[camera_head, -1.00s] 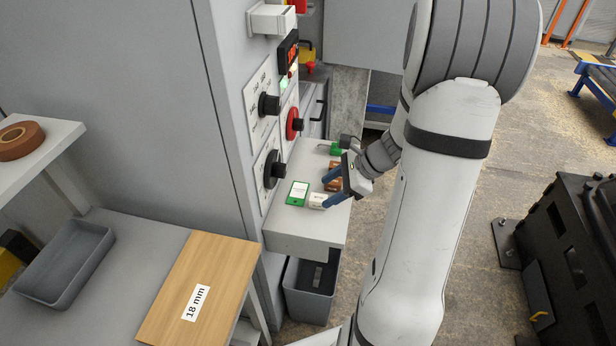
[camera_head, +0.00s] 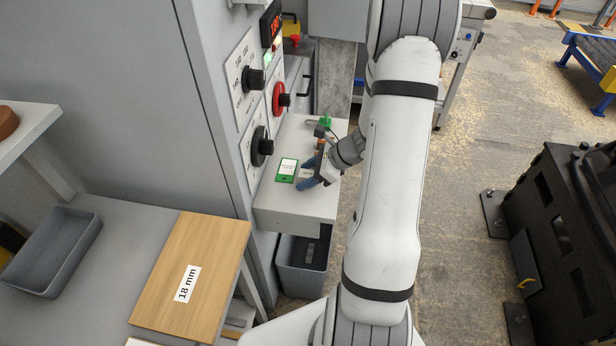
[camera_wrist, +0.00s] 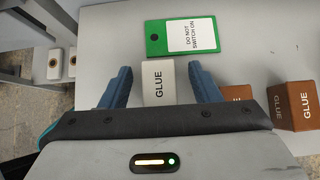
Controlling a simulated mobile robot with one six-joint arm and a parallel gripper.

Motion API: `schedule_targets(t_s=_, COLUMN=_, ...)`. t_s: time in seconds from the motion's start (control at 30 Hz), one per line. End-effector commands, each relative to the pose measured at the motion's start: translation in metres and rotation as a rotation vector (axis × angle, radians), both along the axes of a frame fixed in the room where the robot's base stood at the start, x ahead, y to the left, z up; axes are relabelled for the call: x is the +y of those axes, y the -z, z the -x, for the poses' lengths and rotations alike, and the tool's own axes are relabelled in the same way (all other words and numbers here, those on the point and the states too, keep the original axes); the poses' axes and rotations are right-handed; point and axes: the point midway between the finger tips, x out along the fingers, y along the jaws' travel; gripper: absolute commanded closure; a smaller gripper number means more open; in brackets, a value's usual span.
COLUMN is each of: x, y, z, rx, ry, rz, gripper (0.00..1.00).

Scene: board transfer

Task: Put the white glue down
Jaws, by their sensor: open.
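The white glue (camera_wrist: 158,82) is a white block lettered GLUE. In the wrist view it stands on the grey shelf (camera_wrist: 225,45) between the two blue fingers of my gripper (camera_wrist: 158,86). The fingers are open, with a gap on each side of the block. In the head view my gripper (camera_head: 307,174) is low over the small shelf beside the machine panel, and it mostly hides the white glue there.
A green tag (camera_wrist: 180,36) reading DO NOT SWITCH ON lies just beyond the white glue. Brown glue blocks (camera_wrist: 293,106) stand to the right. A grey bin (camera_head: 303,268) is below the shelf. Dials (camera_head: 262,146) project from the panel at left.

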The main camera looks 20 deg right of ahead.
Motion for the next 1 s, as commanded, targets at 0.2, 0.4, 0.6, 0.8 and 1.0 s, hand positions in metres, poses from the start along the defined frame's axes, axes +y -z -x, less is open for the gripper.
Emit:
schedule_targets(t_s=0.2, x=-0.0005, y=-0.0004, z=0.0001, rx=-0.001, ry=0.001, rz=0.000, gripper=0.50)
schedule_targets(t_s=0.4, x=-0.0007, y=-0.0004, z=0.0002, rx=-0.001, ry=0.001, rz=0.000, gripper=0.67)
schedule_targets(t_s=0.6, x=-0.0009, y=-0.0005, z=0.0003, rx=-0.001, ry=0.001, rz=0.000, gripper=0.83)
schedule_targets(t_s=0.8, x=-0.0012, y=-0.0006, z=0.0003, rx=-0.001, ry=0.001, rz=0.000, gripper=0.96)
schedule_targets(t_s=1.0, x=-0.0016, y=-0.0052, z=0.0001, rx=-0.002, ry=0.001, rz=0.002, gripper=0.96)
